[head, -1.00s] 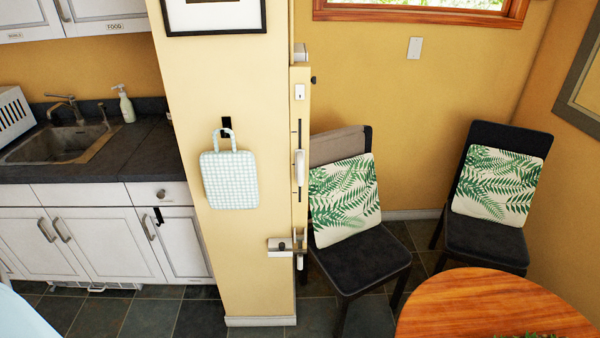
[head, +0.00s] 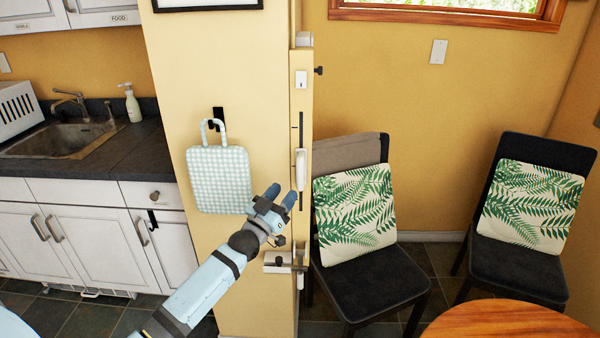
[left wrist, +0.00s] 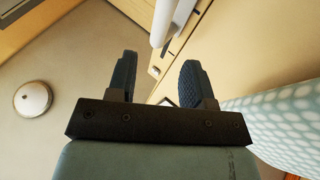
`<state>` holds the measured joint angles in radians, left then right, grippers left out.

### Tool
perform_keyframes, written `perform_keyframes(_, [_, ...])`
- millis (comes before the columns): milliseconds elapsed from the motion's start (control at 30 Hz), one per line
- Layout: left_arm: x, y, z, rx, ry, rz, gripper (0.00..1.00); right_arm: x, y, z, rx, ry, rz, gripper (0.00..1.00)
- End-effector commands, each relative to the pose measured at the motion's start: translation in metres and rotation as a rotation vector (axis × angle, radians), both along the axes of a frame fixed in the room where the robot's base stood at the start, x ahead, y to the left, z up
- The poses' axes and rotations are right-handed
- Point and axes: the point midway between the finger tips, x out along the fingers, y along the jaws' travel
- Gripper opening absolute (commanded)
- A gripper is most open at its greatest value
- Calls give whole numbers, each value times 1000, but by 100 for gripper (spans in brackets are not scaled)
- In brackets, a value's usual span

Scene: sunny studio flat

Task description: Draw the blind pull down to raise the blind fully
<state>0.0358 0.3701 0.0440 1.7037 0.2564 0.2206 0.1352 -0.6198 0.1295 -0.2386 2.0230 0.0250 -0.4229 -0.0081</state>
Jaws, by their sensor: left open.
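A white handle (head: 300,170), which looks like the blind pull, sits partway along a dark vertical slot on the narrow edge of the wall pillar. My left gripper (head: 281,194) is open and empty, just below and left of the handle in the head view, its fingers pointing up. They look apart from the handle. In the left wrist view, the two dark fingers of my left gripper (left wrist: 158,72) stand apart, and a white bar, probably the handle (left wrist: 164,22), shows beyond them. The blind itself is not seen. My right gripper is not in view.
A checked pad (head: 219,180) hangs from a hook beside my left gripper. A white latch fitting (head: 278,262) sits below on the pillar. Two black chairs with leaf cushions (head: 355,212) and a round wooden table (head: 510,322) stand to the right.

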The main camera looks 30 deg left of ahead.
Motion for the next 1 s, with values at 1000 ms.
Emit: perform_keyframes(1000, [77, -3, 31, 0, 2, -1, 8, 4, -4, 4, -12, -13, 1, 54])
